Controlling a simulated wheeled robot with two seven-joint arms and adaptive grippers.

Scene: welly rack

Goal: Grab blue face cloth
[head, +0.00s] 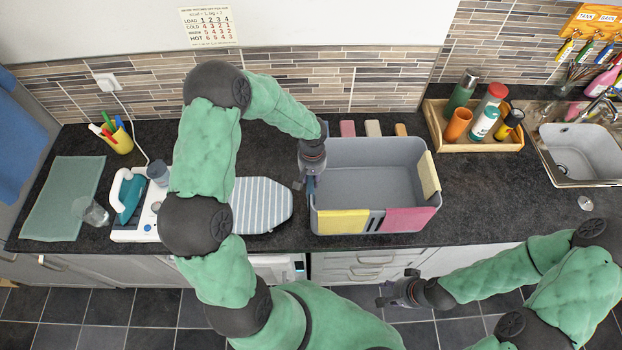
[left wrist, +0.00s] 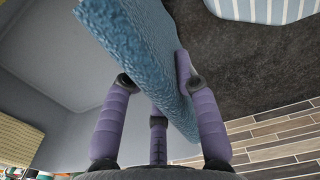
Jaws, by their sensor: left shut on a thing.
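The blue face cloth (left wrist: 150,50) is between the fingers of my left gripper (left wrist: 158,82), one finger on each broad face. In the head view, a thin strip of the blue cloth (head: 311,186) shows at the left rim of the grey tub (head: 365,168), below my left gripper (head: 308,176). The gripper hides most of the cloth there, and I cannot tell whether it still touches the rim. My right gripper (head: 396,288) is empty, its fingers apart, in front of the counter.
Yellow (head: 342,222), pink (head: 409,219) and cream (head: 429,174) cloths hang on the tub's rim. A striped ironing board (head: 262,204) and an iron (head: 129,196) stand to the left. A wooden tray (head: 492,146) of bottles stands right. Dark counter is clear right of the tub.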

